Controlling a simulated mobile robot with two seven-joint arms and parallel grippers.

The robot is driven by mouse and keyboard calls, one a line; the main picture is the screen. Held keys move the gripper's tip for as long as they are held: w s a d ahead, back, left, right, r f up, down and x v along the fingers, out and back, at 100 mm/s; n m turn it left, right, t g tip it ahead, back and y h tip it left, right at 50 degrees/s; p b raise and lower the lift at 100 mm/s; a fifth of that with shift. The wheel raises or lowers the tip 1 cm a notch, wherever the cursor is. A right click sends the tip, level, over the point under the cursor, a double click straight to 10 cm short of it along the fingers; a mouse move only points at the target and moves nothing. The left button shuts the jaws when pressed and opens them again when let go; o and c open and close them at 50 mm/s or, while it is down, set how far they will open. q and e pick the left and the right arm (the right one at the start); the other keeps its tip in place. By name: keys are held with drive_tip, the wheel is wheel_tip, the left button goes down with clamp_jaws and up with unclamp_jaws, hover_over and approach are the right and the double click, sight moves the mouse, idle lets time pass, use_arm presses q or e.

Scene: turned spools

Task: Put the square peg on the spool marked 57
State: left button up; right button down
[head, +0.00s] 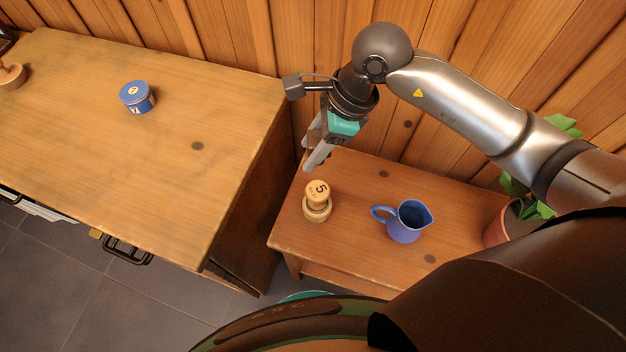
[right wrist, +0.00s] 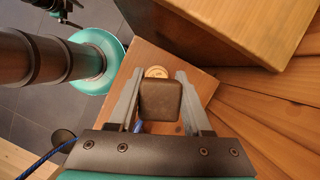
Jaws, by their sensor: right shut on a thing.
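The square peg (right wrist: 160,100) is a dark brown block with rounded corners, seen end-on in the right wrist view. My right gripper (head: 314,160) is shut on it, with one finger on each side. In the head view I cannot make the peg out behind the fingers. A pale turned wooden spool (head: 317,209) stands upright on the small table, below the gripper in the picture. Its top shows a 5; any second digit is not clear. In the right wrist view the spool (right wrist: 157,72) shows just past the peg, partly hidden by it. My left gripper is out of view.
A blue jug (head: 406,222) stands right of the spool on the small table (head: 345,240). A potted plant (head: 502,230) is at its right end. The larger, higher table (head: 190,190) at left holds a blue tin (head: 137,97) and another wooden piece (head: 12,76). A plank wall stands behind.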

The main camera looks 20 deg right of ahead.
wheel_tip(320, 180, down, 8)
drive_tip(key=shift+r+b, duration=0.2)
drive_tip(key=shift+b, duration=0.4)
drive_tip(key=shift+f+b, duration=0.45)
drive_tip(key=shift+f, duration=1.65)
drive_tip(key=shift+f, duration=0.15)
drive_tip(key=shift+c, duration=1.7)
unclamp_jaws()
drive_tip(key=shift+d+r, duration=0.15)
drive_tip(key=shift+r, duration=0.35)
drive_tip(key=p+v, duration=0.2)
drive_tip(key=v, duration=0.9)
drive_tip(key=shift+r, duration=0.15)
